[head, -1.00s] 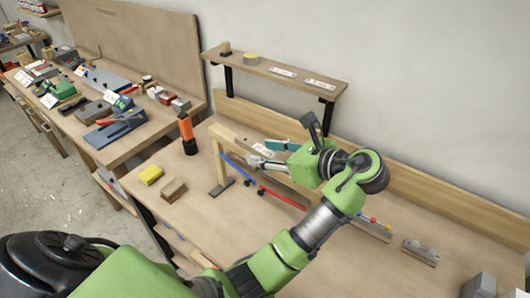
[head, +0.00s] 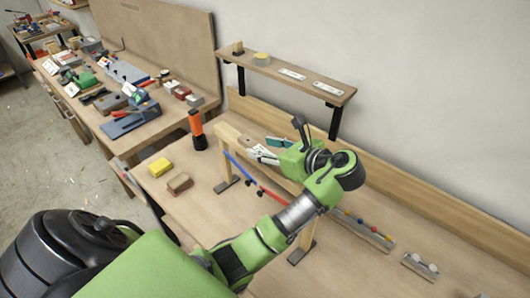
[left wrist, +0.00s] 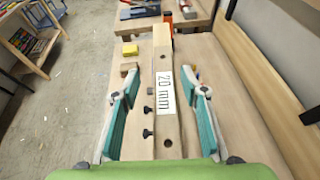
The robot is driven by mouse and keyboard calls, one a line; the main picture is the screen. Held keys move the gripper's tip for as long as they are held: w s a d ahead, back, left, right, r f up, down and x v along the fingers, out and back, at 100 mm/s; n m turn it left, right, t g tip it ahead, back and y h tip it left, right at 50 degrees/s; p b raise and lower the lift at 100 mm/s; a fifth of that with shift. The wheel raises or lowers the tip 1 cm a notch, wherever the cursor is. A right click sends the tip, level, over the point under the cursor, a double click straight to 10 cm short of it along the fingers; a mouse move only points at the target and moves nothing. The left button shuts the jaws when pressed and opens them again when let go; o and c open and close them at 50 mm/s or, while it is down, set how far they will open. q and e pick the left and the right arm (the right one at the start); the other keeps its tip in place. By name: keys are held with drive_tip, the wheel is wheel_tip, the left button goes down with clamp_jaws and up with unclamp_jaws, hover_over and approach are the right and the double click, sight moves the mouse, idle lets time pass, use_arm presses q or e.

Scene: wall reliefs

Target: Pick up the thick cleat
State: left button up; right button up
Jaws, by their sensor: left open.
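The thick cleat (left wrist: 166,122) is a pale wooden bar with a white label reading "20 mm" and a round hole near its near end. In the left wrist view it runs lengthwise between my left fingers. It seems to lie along the raised wooden beam (head: 229,133), which stands on legs over the bench; their exact contact is unclear. My left gripper (left wrist: 168,86) is open, a teal finger on each side of the cleat with gaps. In the head view my left gripper (head: 270,149) is over the beam and hides most of the cleat. My right gripper is not in view.
Blue (head: 240,168) and red (head: 272,194) bars with dark knobs sit along the beam's front. An orange-black tool (head: 197,130), yellow block (head: 160,167) and brown block (head: 179,183) stand left. A shelf (head: 285,70) overhangs behind.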

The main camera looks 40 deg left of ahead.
sight(252, 143)
use_arm(q)
drive_tip(key=x, duration=0.1)
drive_tip(key=p+x, duration=0.1)
drive_tip(key=x, duration=0.1)
drive_tip(key=p+x, duration=0.1)
drive_tip(key=shift+w+a+r, duration=0.15)
drive_tip(key=shift+w+a, duration=0.05)
drive_tip(key=shift+w, duration=0.1)
drive_tip(key=shift+a+f, duration=0.3)
drive_tip(key=shift+a, duration=0.15)
drive_tip(key=shift+w+d, duration=0.1)
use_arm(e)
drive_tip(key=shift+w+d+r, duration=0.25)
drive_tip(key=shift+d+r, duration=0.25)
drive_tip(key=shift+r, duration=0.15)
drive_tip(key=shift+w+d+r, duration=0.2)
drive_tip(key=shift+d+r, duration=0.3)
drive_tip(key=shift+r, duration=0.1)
